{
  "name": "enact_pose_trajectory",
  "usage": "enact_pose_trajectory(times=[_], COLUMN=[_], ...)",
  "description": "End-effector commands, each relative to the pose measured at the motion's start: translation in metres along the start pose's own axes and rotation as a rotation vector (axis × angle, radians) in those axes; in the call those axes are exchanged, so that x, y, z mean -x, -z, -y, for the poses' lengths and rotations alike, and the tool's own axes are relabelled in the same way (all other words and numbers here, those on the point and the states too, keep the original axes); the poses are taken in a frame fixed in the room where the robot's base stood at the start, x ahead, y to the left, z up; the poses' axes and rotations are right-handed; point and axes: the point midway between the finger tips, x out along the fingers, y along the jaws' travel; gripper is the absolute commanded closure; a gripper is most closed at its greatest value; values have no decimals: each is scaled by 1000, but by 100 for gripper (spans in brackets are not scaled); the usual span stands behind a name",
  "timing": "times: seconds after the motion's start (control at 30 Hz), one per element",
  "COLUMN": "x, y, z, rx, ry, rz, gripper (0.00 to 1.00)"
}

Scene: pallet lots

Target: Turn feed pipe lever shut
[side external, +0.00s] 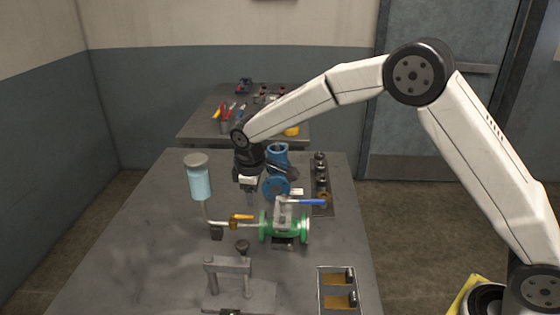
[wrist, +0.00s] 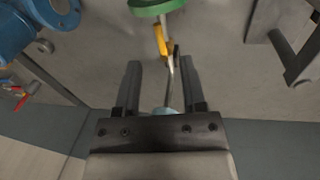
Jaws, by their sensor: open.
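The feed pipe (side external: 221,223) is a thin pale tube from below the light blue bottle (side external: 200,182) to the green-flanged valve body (side external: 263,224). Its yellow-orange lever (side external: 241,217) lies roughly along the pipe, close to the green flange. In the wrist view the lever (wrist: 161,42) shows ahead of the fingers, with the pipe (wrist: 170,80) running between them. My gripper (side external: 250,201) points down above the pipe and lever, open and apart from the lever. In the wrist view my gripper's two fingers (wrist: 158,65) are spread with nothing held.
A blue lever (side external: 312,202) sits atop the green-flanged valve. A blue pipe fitting (side external: 277,186) stands just behind my gripper. A grey metal stand (side external: 229,266) is in front, with a tray (side external: 338,292) at front right. The table's left side (side external: 130,240) is clear.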

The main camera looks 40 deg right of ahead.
Motion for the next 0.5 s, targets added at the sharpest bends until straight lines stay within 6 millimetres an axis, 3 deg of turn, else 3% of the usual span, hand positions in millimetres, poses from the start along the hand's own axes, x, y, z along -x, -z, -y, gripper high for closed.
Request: enact_pose_trajectory(times=[0.2, 0.5], x=[-6, -8], y=[23, 26], z=[-1, -2], rx=[68, 79], ry=[-12, -15], rz=[16, 20], gripper=[48, 48])
